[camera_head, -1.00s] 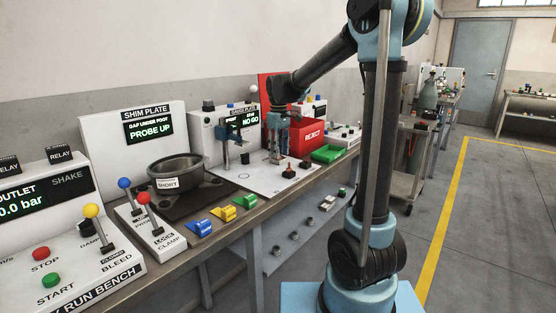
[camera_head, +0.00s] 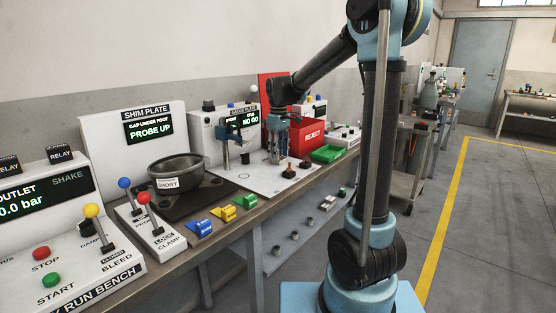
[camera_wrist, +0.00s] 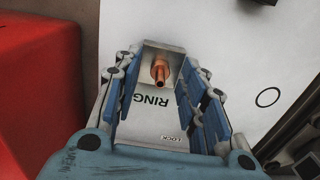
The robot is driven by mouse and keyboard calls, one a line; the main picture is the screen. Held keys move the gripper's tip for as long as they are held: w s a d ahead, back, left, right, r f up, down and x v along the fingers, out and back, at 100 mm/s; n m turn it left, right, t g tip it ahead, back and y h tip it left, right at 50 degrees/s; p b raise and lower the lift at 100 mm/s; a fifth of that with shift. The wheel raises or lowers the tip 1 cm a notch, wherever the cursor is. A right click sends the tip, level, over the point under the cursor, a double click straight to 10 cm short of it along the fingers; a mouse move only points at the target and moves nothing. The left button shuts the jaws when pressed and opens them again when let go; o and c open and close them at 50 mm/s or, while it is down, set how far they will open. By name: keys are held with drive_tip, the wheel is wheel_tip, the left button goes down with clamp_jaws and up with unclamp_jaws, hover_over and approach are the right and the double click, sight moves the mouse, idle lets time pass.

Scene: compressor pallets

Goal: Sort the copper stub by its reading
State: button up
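The copper stub (camera_wrist: 160,71) stands upright in a pale block (camera_wrist: 150,115) lettered RING and LOCK, in the wrist view. My gripper (camera_wrist: 158,65) is open, with one blue-padded finger on each side of the stub and gaps between. In the head view my gripper (camera_head: 277,155) points down over the white gauge plate (camera_head: 242,180); I cannot make out the stub there. The gauge display (camera_head: 246,119) behind reads NO GO. A red bin (camera_head: 313,137) marked REJECT and a green tray (camera_head: 326,154) stand to the right.
Left are a grey bowl (camera_head: 178,170) marked SHORT, coloured clips (camera_head: 222,213) at the bench edge, and a lever box (camera_head: 155,230). The red bin wall (camera_wrist: 35,90) is close at the wrist view's left.

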idle(0.4)
clamp_jaws()
drive_tip(key=shift+r, duration=2.95)
